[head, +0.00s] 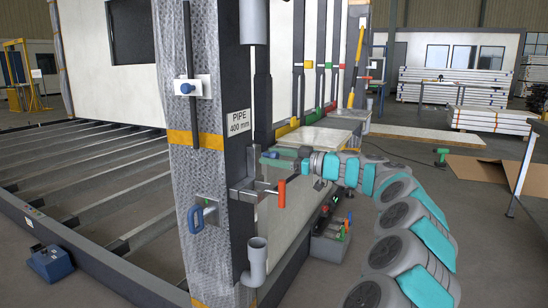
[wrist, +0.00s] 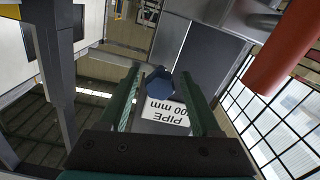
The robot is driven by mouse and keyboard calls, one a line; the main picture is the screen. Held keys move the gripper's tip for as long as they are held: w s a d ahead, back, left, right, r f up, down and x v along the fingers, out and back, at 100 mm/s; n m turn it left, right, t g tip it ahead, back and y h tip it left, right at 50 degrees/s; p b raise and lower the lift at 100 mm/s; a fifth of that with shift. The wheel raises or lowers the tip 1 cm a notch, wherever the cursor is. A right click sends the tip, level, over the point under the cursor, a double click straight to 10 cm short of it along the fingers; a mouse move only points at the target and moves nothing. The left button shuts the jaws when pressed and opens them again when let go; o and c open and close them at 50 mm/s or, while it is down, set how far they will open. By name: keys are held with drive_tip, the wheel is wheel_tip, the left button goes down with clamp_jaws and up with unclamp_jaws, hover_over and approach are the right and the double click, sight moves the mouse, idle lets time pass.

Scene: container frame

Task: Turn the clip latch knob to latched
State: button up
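In the wrist view a dark blue faceted knob (wrist: 160,86) shows between the two green fingers of my gripper (wrist: 161,72), in front of the upside-down PIPE sign. The fingers are apart; I cannot tell whether they touch the knob or stop short of it. In the head view my gripper (head: 270,158) reaches left to the post, just above a grey bracket (head: 249,190). Its fingertips and the knob between them are too small there to tell apart. Another blue knob (head: 186,88) sits on a white plate higher on the post's left face.
An orange handle (head: 282,192) hangs just below my gripper; it also shows close by at upper right in the wrist view (wrist: 285,50). A blue handle (head: 200,214) and a grey pipe elbow (head: 257,262) are lower on the post. The PIPE sign (head: 238,122) is above.

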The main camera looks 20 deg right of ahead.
clamp_jaws()
idle(0.3)
idle(0.9)
